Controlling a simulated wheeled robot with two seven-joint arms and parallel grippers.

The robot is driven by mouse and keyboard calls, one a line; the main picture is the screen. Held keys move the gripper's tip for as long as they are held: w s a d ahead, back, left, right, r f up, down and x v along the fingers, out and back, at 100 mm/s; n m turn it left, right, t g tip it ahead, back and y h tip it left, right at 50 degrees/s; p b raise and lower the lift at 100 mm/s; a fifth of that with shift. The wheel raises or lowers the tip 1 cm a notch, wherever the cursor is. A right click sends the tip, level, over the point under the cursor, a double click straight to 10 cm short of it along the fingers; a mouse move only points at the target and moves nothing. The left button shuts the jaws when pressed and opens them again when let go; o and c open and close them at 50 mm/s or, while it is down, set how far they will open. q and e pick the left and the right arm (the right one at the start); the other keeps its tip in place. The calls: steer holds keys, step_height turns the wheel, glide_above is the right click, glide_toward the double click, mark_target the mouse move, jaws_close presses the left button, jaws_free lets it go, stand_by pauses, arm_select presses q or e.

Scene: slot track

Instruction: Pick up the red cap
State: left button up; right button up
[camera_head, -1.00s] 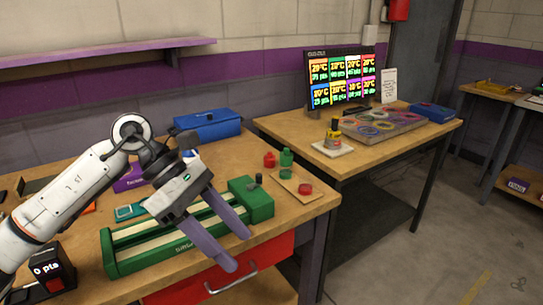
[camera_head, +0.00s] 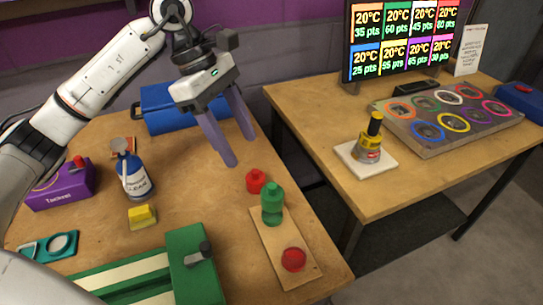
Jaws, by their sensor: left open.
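A small red cap-like piece (camera_head: 255,181) stands on the wooden bench, just behind a green piece (camera_head: 272,205). A second round red piece (camera_head: 293,259) sits at the near end of a thin wooden board (camera_head: 268,248). I cannot tell for sure which of the two red pieces is the cap. My left gripper (camera_head: 241,151) is open and empty, its fingers pointing down, above the bench and a little behind and left of the farther red piece. It appears apart from it. My right gripper is not in view.
A green slot track (camera_head: 190,262) lies at the near edge. A blue toolbox (camera_head: 160,110) is behind the gripper. A second table holds a yellow-black device (camera_head: 368,146) and ringed tray (camera_head: 440,135).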

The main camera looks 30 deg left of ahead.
mark_target(253, 171)
arm_select(q)
steer(key=f, duration=0.1)
steer(key=d+f, duration=0.1)
steer(key=f, duration=0.1)
steer(key=shift+s+d+f, duration=0.2)
steer(key=shift+s+d, duration=0.05)
steer(key=shift+s, duration=0.15)
steer(key=shift+d+f, duration=0.1)
steer(key=shift+f, duration=0.1)
steer(key=x, duration=0.4)
steer(key=shift+w+f+p, duration=0.2)
steer(key=shift+w+p, duration=0.1)
steer(key=shift+w, duration=0.05)
steer(key=shift+d+f, duration=0.15)
steer(key=shift+f, duration=0.2)
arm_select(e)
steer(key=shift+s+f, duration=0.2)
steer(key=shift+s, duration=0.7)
arm_select(q)
steer(key=c, duration=1.1)
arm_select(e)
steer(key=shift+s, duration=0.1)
